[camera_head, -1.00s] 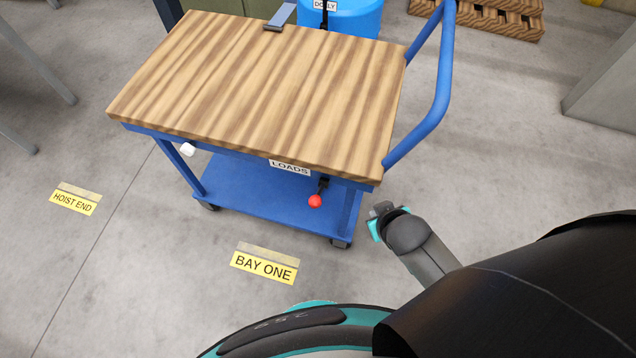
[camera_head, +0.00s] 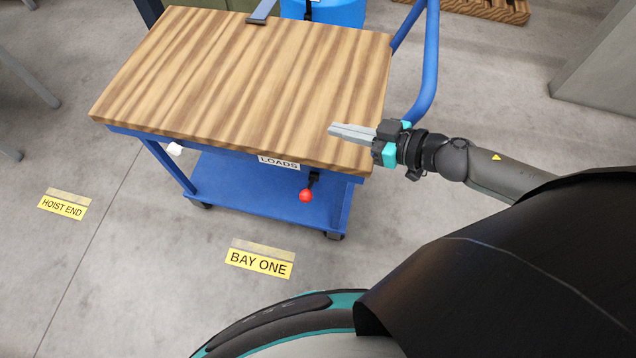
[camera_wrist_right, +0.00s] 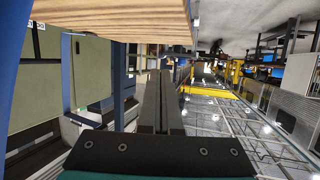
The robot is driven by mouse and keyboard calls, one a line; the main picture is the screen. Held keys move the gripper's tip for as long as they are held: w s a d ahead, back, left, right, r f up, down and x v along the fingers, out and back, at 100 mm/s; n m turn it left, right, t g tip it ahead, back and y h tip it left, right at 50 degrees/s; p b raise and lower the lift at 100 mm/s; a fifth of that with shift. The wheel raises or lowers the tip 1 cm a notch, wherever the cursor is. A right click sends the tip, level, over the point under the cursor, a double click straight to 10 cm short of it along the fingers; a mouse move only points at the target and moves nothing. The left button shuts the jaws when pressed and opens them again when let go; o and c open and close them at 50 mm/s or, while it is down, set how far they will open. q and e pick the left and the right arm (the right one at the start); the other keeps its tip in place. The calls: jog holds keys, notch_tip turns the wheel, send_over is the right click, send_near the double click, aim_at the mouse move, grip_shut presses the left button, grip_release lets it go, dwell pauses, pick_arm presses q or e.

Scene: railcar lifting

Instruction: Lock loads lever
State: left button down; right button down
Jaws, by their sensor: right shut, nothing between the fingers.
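The cart labelled LOADS (camera_head: 278,163) has a striped wooden top (camera_head: 240,80) and a blue lower shelf (camera_head: 265,195). A lever with a red ball knob (camera_head: 306,196) hangs below the front edge of the top, right of the label. My right gripper (camera_head: 333,130) is shut and empty. In the head view it overlaps the right front part of the wooden top, up and right of the red knob and apart from it. In the right wrist view its shut fingers (camera_wrist_right: 161,85) point forward beside the wooden top's edge (camera_wrist_right: 115,20). My left gripper is not in view.
A blue push handle (camera_head: 427,70) rises at the cart's right end. A blue drum (camera_head: 335,10) stands behind the cart, with a wooden pallet (camera_head: 490,8) farther right. Yellow BAY ONE (camera_head: 259,263) and HOIST END (camera_head: 62,207) labels lie on clear floor.

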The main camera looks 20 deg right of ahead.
jog(key=s+d+f+n+g+y, duration=0.1)
jog(key=s+d+f+n+g, duration=0.1)
jog(key=s+g, duration=0.4)
jog(key=shift+s+f+g, duration=0.25)
jog(key=shift+s+g, duration=0.05)
jog(key=shift+s, duration=0.15)
jog(key=shift+y, duration=0.3)
jog(key=b, duration=0.3)
send_over(310, 187)
jog(key=s+d, duration=0.2)
notch_tip(310, 187, down, 6)
jog(key=f, duration=0.1)
jog(key=f+b, duration=0.1)
jog(key=s+a+f, duration=0.1)
jog(key=shift+f+b, duration=0.25)
jog(key=shift+b, duration=0.05)
